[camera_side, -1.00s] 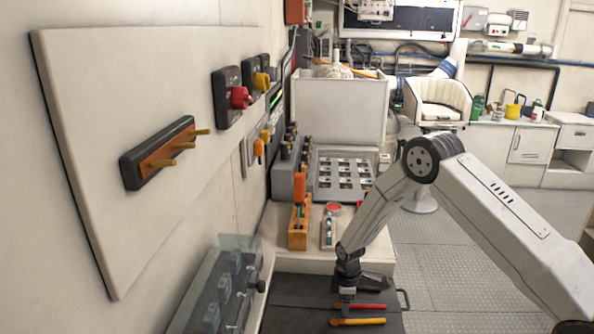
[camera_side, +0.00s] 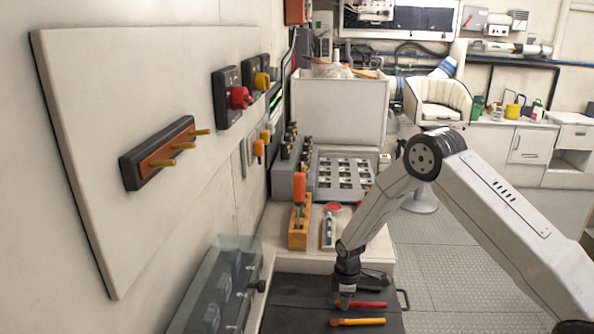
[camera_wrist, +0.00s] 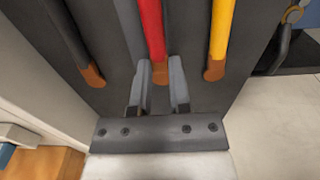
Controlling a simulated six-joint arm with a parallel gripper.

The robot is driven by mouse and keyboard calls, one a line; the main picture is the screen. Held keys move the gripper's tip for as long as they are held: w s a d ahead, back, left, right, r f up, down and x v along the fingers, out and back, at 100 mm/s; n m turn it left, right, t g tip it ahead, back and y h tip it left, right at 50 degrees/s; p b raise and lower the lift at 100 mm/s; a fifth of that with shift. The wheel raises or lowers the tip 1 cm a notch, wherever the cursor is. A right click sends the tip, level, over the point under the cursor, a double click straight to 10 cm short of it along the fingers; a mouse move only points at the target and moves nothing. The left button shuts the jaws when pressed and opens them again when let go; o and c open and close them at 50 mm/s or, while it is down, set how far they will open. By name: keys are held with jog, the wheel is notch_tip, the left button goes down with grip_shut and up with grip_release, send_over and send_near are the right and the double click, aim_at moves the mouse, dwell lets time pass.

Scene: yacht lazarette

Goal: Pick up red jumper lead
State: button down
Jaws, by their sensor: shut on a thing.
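The red jumper lead (camera_side: 372,304) has an orange-brown end and is over the dark mat (camera_side: 290,290). In the wrist view the red lead (camera_wrist: 152,30) runs between my two fingers. My gripper (camera_wrist: 161,90) is shut on its orange-brown end; in the side view my gripper (camera_side: 345,300) points down at the lead's left end. I cannot tell for certain whether the lead is clear of the mat. A yellow lead (camera_side: 360,321) lies nearer the side camera, and a black lead (camera_wrist: 68,35) lies on the other side of the red one.
A wall panel (camera_side: 120,230) with a busbar (camera_side: 160,153) and a red switch (camera_side: 240,97) stands at the left. A clear-covered box (camera_side: 220,290) is left of the mat. An orange wooden holder (camera_side: 299,225) stands behind the mat. Open floor lies at the right.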

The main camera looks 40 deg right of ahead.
jog(key=shift+r, duration=0.45)
jog(key=s+a+r, duration=0.1)
jog(key=s+r, duration=1)
jog(key=s, duration=0.3)
jog(key=shift+a+r, duration=0.2)
jog(key=shift+a, duration=0.05)
jog(key=shift+w, duration=0.1)
